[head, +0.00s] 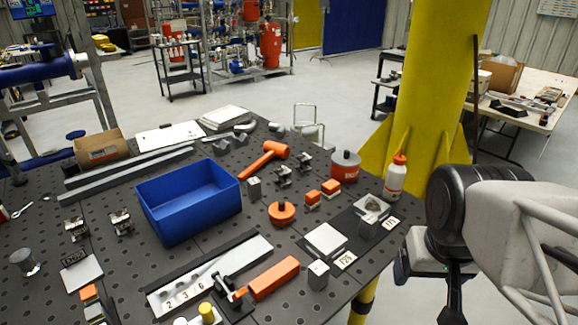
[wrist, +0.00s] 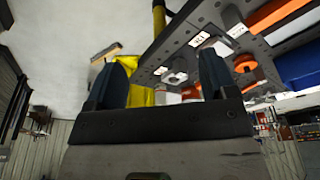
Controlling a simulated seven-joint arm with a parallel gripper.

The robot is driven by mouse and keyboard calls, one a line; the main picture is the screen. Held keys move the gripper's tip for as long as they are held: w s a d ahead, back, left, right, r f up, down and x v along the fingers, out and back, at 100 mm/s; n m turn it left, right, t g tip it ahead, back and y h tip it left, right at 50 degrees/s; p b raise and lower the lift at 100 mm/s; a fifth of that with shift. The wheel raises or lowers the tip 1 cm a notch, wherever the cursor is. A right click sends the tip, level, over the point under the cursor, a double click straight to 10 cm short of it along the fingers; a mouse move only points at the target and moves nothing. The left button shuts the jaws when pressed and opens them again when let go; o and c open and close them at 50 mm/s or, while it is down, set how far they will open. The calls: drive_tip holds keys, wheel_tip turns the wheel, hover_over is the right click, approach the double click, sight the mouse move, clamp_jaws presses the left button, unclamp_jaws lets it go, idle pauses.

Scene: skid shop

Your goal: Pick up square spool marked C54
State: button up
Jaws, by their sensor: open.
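I cannot read the mark C54 on any part or tag. I cannot tell which is the square spool. My gripper (wrist: 160,82) is open and empty, off the table's right edge. The mat's parts show small beyond its fingers in the wrist view.
A blue bin (head: 190,203) stands mid-table. A yellow column (head: 435,80) rises behind the corner. An orange bar (head: 274,278) lies in front.

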drive_tip(key=shift+o, duration=0.5)
drive_tip(key=m+t+y, duration=0.5)
drive_tip(key=m+y, duration=0.5)
drive_tip(key=m, duration=1)
hover_over(282, 177)
drive_tip(key=s+d, duration=0.7)
drive_tip(key=s, duration=0.4)
wheel_tip(282, 177, down, 7)
drive_tip(key=w+f+m, duration=0.2)
drive_tip(key=w+a+f+m+t, duration=0.1)
drive_tip(key=w+f+m, duration=0.1)
drive_tip(key=w+f, duration=0.1)
drive_tip(key=w+a+f+m, duration=0.1)
drive_tip(key=w+f+m, duration=0.1)
drive_tip(key=w, duration=0.1)
drive_tip(key=shift+w+f+t, duration=0.15)
drive_tip(key=shift+f+t, duration=0.15)
drive_tip(key=shift+t, duration=0.1)
drive_tip(key=shift+w+f+m+h, duration=0.3)
drive_tip(key=shift+w+f+m, duration=0.1)
drive_tip(key=shift+f+m, duration=0.15)
drive_tip(key=shift+a+t, duration=0.1)
drive_tip(key=shift+t, duration=0.2)
